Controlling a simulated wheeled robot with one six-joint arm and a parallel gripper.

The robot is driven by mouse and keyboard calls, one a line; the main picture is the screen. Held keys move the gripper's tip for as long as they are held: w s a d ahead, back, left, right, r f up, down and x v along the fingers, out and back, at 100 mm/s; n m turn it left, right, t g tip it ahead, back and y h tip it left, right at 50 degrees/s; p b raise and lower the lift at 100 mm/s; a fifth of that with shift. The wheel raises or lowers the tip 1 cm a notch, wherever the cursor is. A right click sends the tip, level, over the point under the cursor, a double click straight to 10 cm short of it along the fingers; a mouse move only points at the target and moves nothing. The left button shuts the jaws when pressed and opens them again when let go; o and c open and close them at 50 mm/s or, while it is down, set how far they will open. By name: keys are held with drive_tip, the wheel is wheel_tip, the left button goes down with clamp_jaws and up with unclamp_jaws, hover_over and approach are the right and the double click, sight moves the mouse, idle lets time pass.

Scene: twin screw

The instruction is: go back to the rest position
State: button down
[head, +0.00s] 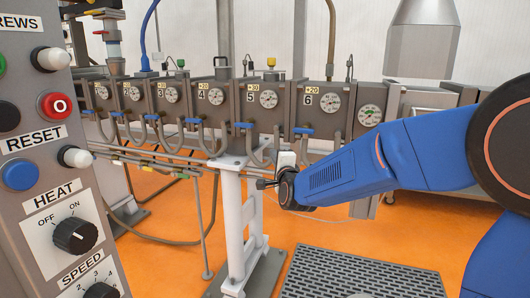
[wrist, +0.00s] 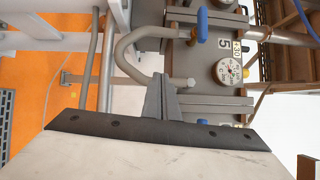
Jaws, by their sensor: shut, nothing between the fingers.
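My gripper (head: 264,184) is at the end of my blue arm, in front of the machine's barrel near the white support stand. In the wrist view my gripper (wrist: 162,82) has its grey fingers together, with nothing between them. Behind the fingers in that view are a curved grey pipe (wrist: 128,45) and the barrel section marked 5. I cannot tell from the head view how far the fingers are from the pipes.
The barrel with several numbered gauges (head: 268,99) runs across the middle. A white stand (head: 232,215) supports it. A control panel (head: 40,215) with a HEAT knob (head: 75,235) stands close at left. A dark grate (head: 355,275) lies on the orange floor.

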drive_tip(key=s+d+f+n+g+h, duration=0.1)
drive_tip(key=s+d+f+n+g, duration=0.3)
drive_tip(key=s+d, duration=0.4)
drive_tip(key=s+d+f+n+g+h, duration=0.1)
drive_tip(key=s+d+f+n+g, duration=0.3)
drive_tip(key=s, duration=1.9)
drive_tip(key=s+d+f+n+g+h, duration=0.1)
drive_tip(key=s+d+f+n+g, duration=0.4)
drive_tip(key=s+d, duration=0.8)
drive_tip(key=s+f+n, duration=0.2)
drive_tip(key=s+n, duration=0.1)
drive_tip(key=shift+d+h, duration=0.4)
drive_tip(key=shift+r, duration=0.1)
